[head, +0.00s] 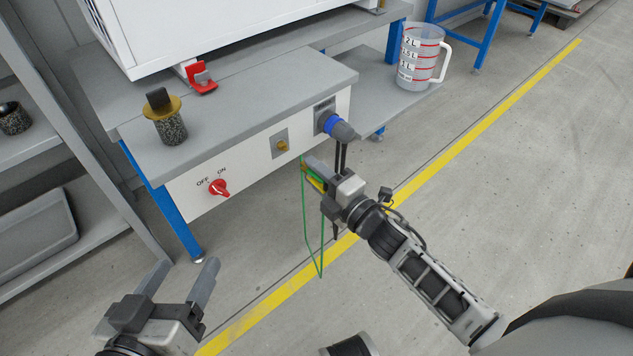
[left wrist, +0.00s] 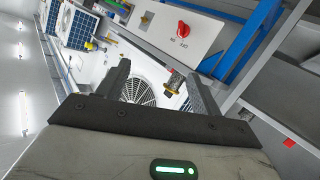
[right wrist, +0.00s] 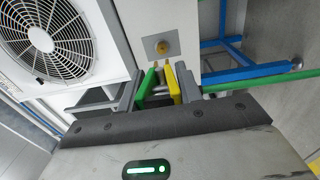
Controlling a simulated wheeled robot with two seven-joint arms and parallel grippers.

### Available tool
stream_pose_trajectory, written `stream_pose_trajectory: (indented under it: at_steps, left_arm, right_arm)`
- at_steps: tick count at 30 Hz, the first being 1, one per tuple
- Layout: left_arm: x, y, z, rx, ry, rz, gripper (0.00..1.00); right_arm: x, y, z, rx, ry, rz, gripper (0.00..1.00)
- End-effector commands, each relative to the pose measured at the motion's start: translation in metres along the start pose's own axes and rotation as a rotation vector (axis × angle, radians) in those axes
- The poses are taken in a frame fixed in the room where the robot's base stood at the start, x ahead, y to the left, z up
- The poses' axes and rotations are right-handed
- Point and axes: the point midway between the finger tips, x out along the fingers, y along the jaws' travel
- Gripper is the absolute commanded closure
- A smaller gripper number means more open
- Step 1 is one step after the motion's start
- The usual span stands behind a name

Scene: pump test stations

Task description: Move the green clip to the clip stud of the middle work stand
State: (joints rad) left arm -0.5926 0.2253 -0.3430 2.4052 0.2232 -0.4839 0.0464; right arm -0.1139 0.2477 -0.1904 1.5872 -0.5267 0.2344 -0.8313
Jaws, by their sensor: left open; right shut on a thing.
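My right gripper (head: 313,176) is shut on the green clip (head: 316,184), just in front of the work stand's white front panel. In the right wrist view the clip (right wrist: 149,86) shows green and yellow parts between the fingers. A green wire (head: 306,235) hangs in a loop below it. The brass clip stud (head: 282,146) sits on a grey plate on the panel; it also shows in the right wrist view (right wrist: 162,47), just beyond the clip with a gap that I cannot measure. My left gripper (head: 182,277) is open and empty, low at the left.
On the stand are a brass-flanged dark cylinder (head: 171,130) and a red bracket (head: 200,84). A measuring jug (head: 420,58) stands behind. Shelving (head: 50,200) is at left; the floor at right is clear.

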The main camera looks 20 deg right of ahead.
Motion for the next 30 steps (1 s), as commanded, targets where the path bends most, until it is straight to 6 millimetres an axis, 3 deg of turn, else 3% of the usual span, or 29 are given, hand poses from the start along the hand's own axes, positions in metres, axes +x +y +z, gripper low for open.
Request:
stream_pose_trajectory:
  at_steps: [11,30]
  left_arm:
    - [0.000,0.000,0.000,-0.005,0.003,0.002,0.34]
    - [0.003,0.004,-0.002,-0.068,0.042,0.038,0.34]
  right_arm:
    - [0.005,0.001,0.000,0.000,-0.001,0.001,1.00]
    - [0.055,-0.001,-0.001,0.001,-0.001,0.000,1.00]
